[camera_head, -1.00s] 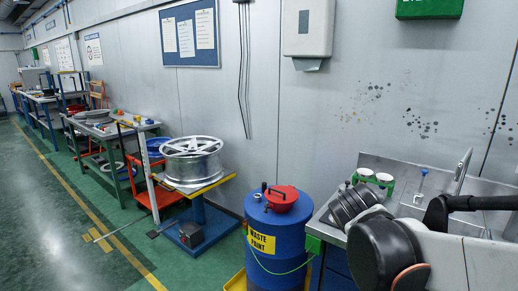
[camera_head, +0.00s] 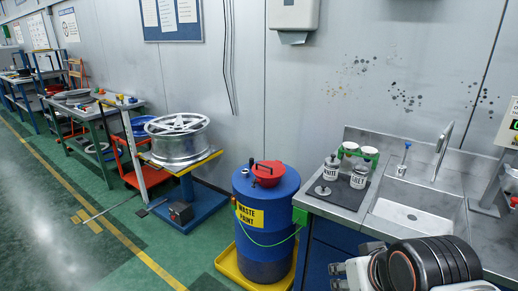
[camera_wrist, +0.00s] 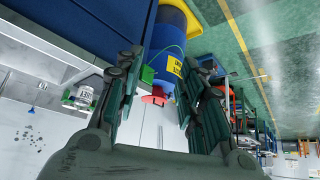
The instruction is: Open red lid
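The red lid (camera_head: 268,174) is a shallow round cover on top of the blue waste-paint drum (camera_head: 270,240). It lies about level and looks closed, with a small dark part beside it. In the wrist view, which is upside down, the red lid (camera_wrist: 155,99) and the drum (camera_wrist: 172,28) show beyond my gripper (camera_wrist: 168,62). My gripper's two dark fingers are spread wide, with nothing between them. The lid is some way off and not touched. In the head view my arm is at the lower right, and my fingers cannot be made out there.
A metal sink bench (camera_head: 340,208) stands right of the drum, with labelled jars (camera_head: 359,177) near its edge. A yellow tray (camera_head: 229,264) is under the drum. A wheel rim (camera_head: 178,140) sits on a stand to the left. The green floor in front is free.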

